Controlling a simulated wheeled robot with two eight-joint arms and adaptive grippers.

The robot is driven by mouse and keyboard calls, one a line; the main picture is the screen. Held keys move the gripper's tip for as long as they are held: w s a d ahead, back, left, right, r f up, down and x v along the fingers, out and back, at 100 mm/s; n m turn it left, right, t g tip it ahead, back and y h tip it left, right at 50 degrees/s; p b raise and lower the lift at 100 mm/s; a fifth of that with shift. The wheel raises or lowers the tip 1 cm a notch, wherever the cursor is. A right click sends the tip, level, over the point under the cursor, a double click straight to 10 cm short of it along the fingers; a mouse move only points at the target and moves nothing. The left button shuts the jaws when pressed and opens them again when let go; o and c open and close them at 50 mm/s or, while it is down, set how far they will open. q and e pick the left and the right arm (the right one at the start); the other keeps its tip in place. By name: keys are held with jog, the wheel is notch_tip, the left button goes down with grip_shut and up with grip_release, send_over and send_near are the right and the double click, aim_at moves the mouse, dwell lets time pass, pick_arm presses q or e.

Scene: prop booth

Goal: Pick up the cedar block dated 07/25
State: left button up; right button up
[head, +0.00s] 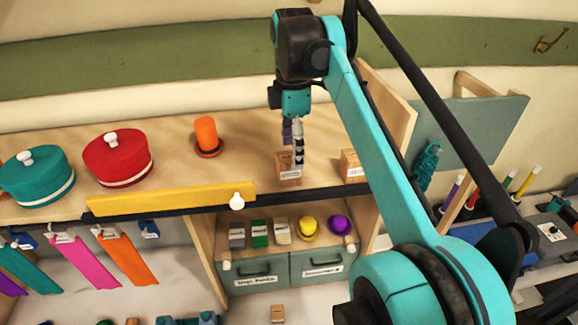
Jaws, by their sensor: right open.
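A small cedar block (287,176) with a pale label stands on the wooden counter (240,171), right below my right gripper. A second cedar block (351,168), also labelled, stands to its right near the side panel. The dates on both labels are too small to read. My right gripper (294,150) points down and is open, with its fingers at the near block's top and partly in front of it. I cannot tell whether they touch it. My left gripper is not in view.
A red round box (118,160), a teal one (36,176) and an orange top hat (206,138) stand left on the counter. A yellow bar (170,198) lies along the front edge.

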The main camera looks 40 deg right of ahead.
aim_at(289, 157)
jog(key=f, duration=0.1)
jog(key=w+f, duration=0.1)
jog(key=f, duration=0.1)
jog(key=f+p, duration=0.1)
jog(key=shift+w+a+f, duration=0.2)
jog(key=shift+w+f, duration=0.15)
jog(key=shift+f, duration=0.05)
jog(key=shift+s, duration=0.55)
jog(key=shift+w+f, duration=0.1)
jog(key=shift+w, duration=0.2)
jog(key=c, duration=1.3)
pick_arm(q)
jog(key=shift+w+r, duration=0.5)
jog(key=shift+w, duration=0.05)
pick_arm(e)
jog(key=shift+s, duration=0.1)
